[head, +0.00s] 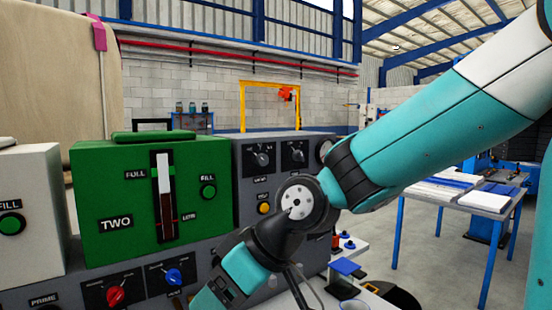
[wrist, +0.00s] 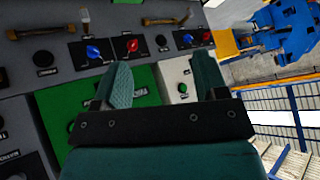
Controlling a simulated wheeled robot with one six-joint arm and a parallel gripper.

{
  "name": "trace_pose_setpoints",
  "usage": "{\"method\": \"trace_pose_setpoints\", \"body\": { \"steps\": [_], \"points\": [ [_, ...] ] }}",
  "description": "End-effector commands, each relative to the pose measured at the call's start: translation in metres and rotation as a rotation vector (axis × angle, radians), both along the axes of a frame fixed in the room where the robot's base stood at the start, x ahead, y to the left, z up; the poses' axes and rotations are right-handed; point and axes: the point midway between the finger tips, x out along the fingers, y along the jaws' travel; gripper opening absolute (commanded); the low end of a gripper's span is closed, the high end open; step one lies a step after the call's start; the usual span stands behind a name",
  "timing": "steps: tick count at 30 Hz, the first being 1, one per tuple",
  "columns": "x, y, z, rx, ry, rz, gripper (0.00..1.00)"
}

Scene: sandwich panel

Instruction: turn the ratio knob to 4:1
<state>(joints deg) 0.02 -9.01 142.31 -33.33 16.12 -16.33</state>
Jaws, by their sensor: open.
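In the head view, a grey unit right of the green box carries two black knobs on dark plates, a left one (head: 261,158) and a right one (head: 297,155). Their markings are too small to read, so I cannot tell which is the ratio knob or where it points. My gripper's fingertips are out of sight in the head view, low behind my arm. In the wrist view my gripper (wrist: 162,64) is open and empty, its fingers apart in front of the green box (wrist: 65,108) and a pale box (wrist: 173,72). No knob is between the fingers.
A lower panel has a red knob (head: 116,295) and a blue knob (head: 173,276). The green box marked TWO (head: 95,185) has a level gauge (head: 166,195) and a green button (head: 208,192). A yellow button (head: 264,208) sits below the black knobs. A table (head: 465,195) stands right.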

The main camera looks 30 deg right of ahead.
Motion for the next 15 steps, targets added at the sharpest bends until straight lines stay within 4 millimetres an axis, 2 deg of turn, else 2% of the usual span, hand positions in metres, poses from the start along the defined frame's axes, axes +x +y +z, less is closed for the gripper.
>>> {"method": "trace_pose_setpoints", "body": {
  "steps": [1, 3, 5, 6, 9, 12, 15],
  "points": [
    [0.038, -0.023, 0.014, 0.033, -0.123, -0.069, 0.66],
    [0.084, -0.059, 0.034, 0.049, -0.321, -0.158, 0.66],
    [0.115, -0.097, 0.052, 0.038, -0.483, -0.243, 0.66],
    [0.131, -0.124, 0.063, 0.018, -0.583, -0.302, 0.66],
    [0.155, -0.189, 0.086, -0.054, -0.787, -0.439, 0.66],
    [0.162, -0.238, 0.102, -0.129, -0.920, -0.544, 0.66],
    [0.163, -0.265, 0.110, -0.178, -0.989, -0.605, 0.66]
  ]
}}
